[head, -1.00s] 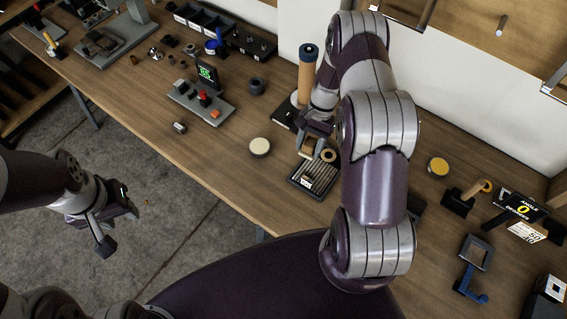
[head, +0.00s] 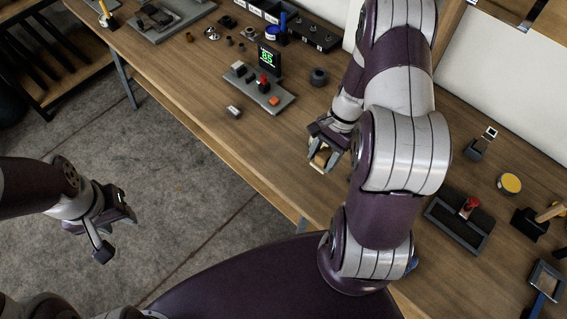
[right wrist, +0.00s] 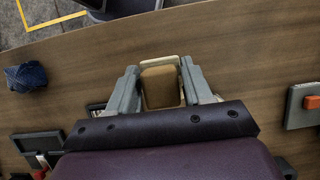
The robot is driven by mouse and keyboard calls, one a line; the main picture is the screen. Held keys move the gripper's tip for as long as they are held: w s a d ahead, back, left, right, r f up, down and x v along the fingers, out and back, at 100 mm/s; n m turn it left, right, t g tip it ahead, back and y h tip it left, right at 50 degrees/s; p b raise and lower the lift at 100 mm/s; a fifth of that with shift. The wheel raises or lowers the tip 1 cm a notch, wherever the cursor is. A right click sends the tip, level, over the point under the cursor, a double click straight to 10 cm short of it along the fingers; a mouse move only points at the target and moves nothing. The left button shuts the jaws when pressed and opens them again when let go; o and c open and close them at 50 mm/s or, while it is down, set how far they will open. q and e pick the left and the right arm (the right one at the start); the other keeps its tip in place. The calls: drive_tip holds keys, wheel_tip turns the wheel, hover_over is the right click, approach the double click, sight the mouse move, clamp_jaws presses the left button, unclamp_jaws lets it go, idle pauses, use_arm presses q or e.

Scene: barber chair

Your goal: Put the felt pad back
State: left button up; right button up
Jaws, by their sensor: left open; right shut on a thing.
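My right gripper (head: 322,158) is shut on a tan-brown block with a pale edge (right wrist: 162,84), held between its two grey fingers in the right wrist view. I cannot tell for sure whether this block is the felt pad. In the head view it shows as a small tan patch above the wooden bench near its front edge. The gap between block and bench cannot be judged. My left gripper (head: 114,234) is open and empty over the floor at the left, away from the bench. My right arm hides part of the bench behind it.
A grey board with a green display (head: 267,58) and a dark ring (head: 319,76) lie behind the right gripper. A yellow disc (head: 509,183) and a tray with a red knob (head: 469,206) are right of my arm. The bench's front left stretch is mostly clear.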

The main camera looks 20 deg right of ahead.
drive_tip(key=w+a+f, duration=0.1)
drive_tip(key=w+a, duration=0.1)
drive_tip(key=w+a+f, duration=0.1)
drive_tip(key=w+f, duration=0.1)
drive_tip(key=w+a+f+p, duration=0.1)
drive_tip(key=w+a, duration=0.1)
drive_tip(key=shift+a+f, duration=0.3)
wheel_tip(320, 180, down, 4)
drive_tip(key=shift+s+d+r+p, duration=0.1)
drive_tip(key=shift+p, duration=0.25)
drive_tip(key=shift+f, duration=0.2)
drive_tip(key=shift+f, duration=0.1)
drive_tip(key=o, duration=1)
